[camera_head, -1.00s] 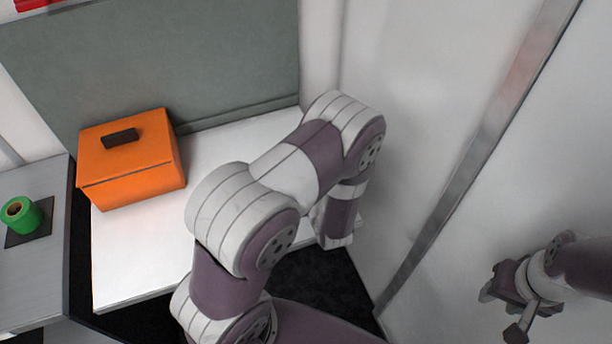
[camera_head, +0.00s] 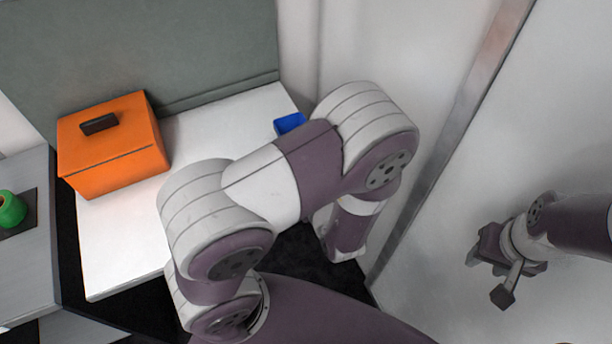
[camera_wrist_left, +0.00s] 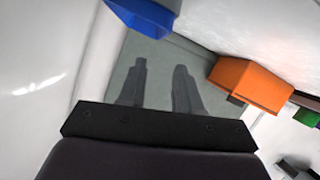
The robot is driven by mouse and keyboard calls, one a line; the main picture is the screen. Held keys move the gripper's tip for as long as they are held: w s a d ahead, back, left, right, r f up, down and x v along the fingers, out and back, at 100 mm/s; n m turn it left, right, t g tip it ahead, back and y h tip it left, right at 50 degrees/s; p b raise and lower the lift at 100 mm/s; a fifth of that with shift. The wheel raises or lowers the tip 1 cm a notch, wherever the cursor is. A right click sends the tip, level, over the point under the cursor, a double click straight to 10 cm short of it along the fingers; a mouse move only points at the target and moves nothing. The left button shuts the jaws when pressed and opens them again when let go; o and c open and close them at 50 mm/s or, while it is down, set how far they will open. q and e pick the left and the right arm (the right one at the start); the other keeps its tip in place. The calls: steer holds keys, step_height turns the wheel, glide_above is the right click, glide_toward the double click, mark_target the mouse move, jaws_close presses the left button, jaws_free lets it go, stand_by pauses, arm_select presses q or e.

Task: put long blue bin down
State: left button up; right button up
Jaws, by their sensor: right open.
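The blue bin (camera_head: 290,123) shows at the back right of the white tabletop (camera_head: 215,135). My left arm hides part of it, so I cannot tell its full length. It also shows at the top of the left wrist view (camera_wrist_left: 140,14), cut by the frame edge. In that view my left gripper (camera_wrist_left: 160,72) has two grey fingers apart, with nothing visible between them, and the bin is beyond them to the upper left. In the head view the left gripper is hidden behind its arm. My right gripper (camera_head: 500,268) is open and empty at the right, far from the bin.
An orange box (camera_head: 115,150) with a dark handle stands on the tabletop's left. A green roll (camera_head: 10,209) sits on the grey counter (camera_head: 30,265) at far left. A grey panel (camera_head: 150,45) backs the tabletop; a white wall (camera_head: 400,50) rises at right.

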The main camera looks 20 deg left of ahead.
arm_select(q)
steer(key=w+d+r+m+g+h, duration=0.25)
steer(key=d+m+h, duration=0.25)
steer(key=d+h, duration=0.3)
steer(key=s+a+r+m+g+h, duration=0.1)
steer(key=s+a+r+m+g, duration=0.3)
steer(key=s, duration=0.5)
steer(key=a+m+g, duration=0.1)
steer(key=a+m, duration=0.1)
steer(key=m, duration=0.1)
steer(key=shift+a+g+h, duration=0.3)
steer(key=shift+a+g, duration=0.05)
